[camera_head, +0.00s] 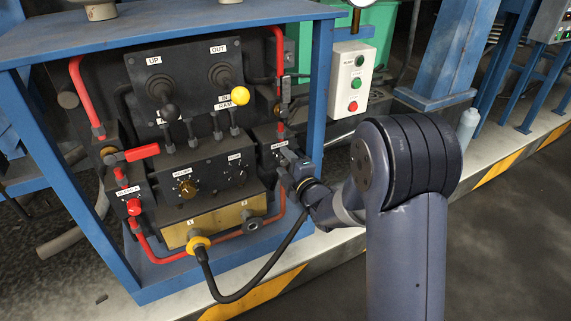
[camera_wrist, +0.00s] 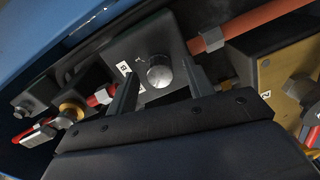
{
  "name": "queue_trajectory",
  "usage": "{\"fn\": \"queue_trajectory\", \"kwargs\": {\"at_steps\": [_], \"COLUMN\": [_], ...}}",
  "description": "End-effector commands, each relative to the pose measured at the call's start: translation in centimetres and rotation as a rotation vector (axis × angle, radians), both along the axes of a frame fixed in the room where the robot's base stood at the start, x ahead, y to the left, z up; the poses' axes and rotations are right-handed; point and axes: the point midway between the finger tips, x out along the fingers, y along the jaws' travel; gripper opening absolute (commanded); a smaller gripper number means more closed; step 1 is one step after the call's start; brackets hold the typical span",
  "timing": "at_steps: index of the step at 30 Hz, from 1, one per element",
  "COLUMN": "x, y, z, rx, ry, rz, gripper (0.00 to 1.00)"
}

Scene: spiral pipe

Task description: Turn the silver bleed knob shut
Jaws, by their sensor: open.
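The silver bleed knob (camera_wrist: 159,72) is a round metal knob on the face of a dark block (camera_wrist: 145,50) in the wrist view. A white label with a letter is beside it. My gripper (camera_wrist: 159,68) is open, with one dark finger on each side of the knob and a visible gap to it on both sides in the picture. I cannot tell how far the fingertips are from the block. In the head view my gripper (camera_head: 284,165) is at the right side of the panel, below a white label, and hides the knob.
A red knob (camera_head: 133,207) and a red lever (camera_head: 142,153) are on the panel's left. A black hose (camera_head: 240,297) loops below my gripper. A blue frame post (camera_head: 319,90) stands close at the right.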

Motion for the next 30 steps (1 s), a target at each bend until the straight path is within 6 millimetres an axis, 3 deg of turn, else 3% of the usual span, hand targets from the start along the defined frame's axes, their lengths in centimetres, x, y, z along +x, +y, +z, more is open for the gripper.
{"fn": "queue_trajectory", "kwargs": {"at_steps": [9, 21, 30], "x": [-0.7, -6.9, -9.3], "y": [-0.5, -4.1, -5.4], "z": [0.1, 0.5, 0.5], "rx": [0.0, 0.0, -0.001], "ry": [0.002, 0.003, 0.001], "rz": [-0.002, -0.004, -0.001], "gripper": [0.5, 0.5, 0.5]}}
